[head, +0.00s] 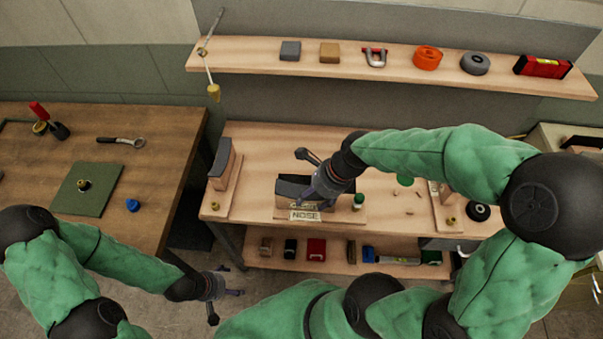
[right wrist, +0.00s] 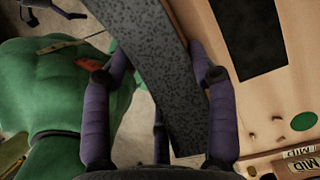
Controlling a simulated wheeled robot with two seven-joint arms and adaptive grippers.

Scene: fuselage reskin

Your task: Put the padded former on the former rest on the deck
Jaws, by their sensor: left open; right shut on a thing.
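In the right wrist view the grey pad (right wrist: 165,75) runs between the two purple fingers (right wrist: 160,80). I cannot tell whether its underside touches the bench. The arm and fingers hide its right end. My left gripper (head: 218,285) is open and empty, low in front of the bench. I cannot clearly make out which piece is the former rest.
Another dark-padded block (head: 222,162) stands on a wooden base at the bench's left end. A green disc (head: 405,180) lies further right. A wall shelf (head: 390,72) holds tools; a lower shelf (head: 335,262) holds several small items.

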